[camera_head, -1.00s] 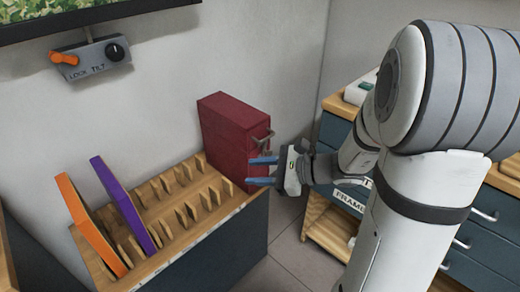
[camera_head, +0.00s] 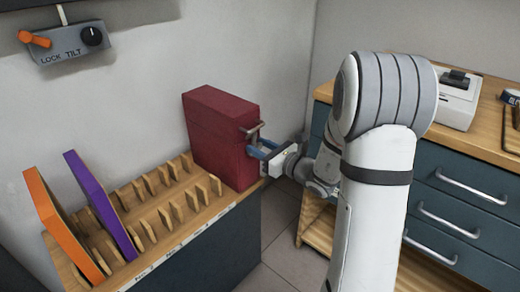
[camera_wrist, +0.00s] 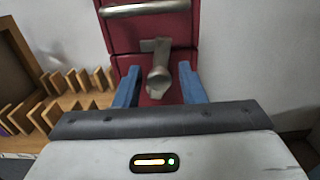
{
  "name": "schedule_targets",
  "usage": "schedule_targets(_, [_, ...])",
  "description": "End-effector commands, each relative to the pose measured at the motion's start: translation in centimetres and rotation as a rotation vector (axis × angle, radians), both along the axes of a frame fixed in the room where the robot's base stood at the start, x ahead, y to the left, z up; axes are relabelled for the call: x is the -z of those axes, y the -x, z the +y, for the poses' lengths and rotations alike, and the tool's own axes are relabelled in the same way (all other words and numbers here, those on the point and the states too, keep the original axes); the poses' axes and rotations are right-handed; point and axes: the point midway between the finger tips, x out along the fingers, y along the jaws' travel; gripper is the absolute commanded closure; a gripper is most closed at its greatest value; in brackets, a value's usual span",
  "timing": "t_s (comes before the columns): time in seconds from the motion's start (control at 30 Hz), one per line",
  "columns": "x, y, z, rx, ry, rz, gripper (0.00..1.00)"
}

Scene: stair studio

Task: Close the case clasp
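The dark red case (camera_head: 222,135) stands upright at the right end of the slotted wooden rack. A metal handle (camera_wrist: 150,8) crosses its upper front in the wrist view. Below the handle is the metal clasp (camera_wrist: 158,75), a lever that sticks out from the case front near the seam. My gripper (camera_head: 262,151) faces the case front. In the wrist view my gripper (camera_wrist: 157,85) is open, with one blue finger on each side of the clasp lever. I see gaps between the fingers and the lever. Whether the fingertips touch the case is unclear.
An orange panel (camera_head: 62,225) and a purple panel (camera_head: 100,203) stand in the wooden rack (camera_head: 165,220). A lock and tilt box (camera_head: 70,45) is on the wall. A blue drawer cabinet (camera_head: 450,210) stands at right, with floor between it and the rack.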

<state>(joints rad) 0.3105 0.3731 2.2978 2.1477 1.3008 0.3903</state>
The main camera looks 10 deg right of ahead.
Motion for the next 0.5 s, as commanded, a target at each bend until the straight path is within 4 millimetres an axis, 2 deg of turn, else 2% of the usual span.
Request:
schedule_targets(0.3, [-0.02,-0.32,0.24,0.000,0.001,0.001,0.63])
schedule_targets(0.5, [-0.02,-0.30,0.21,0.001,0.001,0.001,0.79])
